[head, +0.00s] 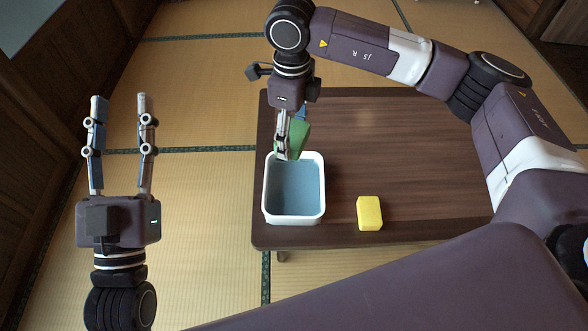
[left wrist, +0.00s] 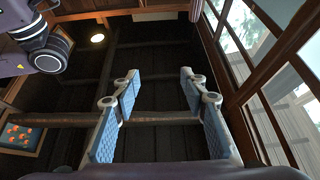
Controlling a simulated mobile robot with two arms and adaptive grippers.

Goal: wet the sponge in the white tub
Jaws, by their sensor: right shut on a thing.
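The white tub (head: 323,197) stands at the left end of the low table, with blue-grey showing inside it, perhaps water. My right gripper (head: 285,152) points down over the tub's far rim and is shut on a green sponge-like block (head: 301,137), partly hidden by the fingers. I cannot tell whether the block touches the tub. A yellow sponge-like block (head: 369,213) lies on the table right of the tub. My left gripper (head: 121,97) is open and empty, left of the table. Its spread fingers also show in the left wrist view (left wrist: 159,78).
The dark wooden low table (head: 420,150) is bare across its middle and right. Tatami floor (head: 205,200) lies open between my left gripper and the table. A dark wooden wall (head: 40,130) runs along the left. The left wrist view shows a beamed ceiling and windows (left wrist: 240,35).

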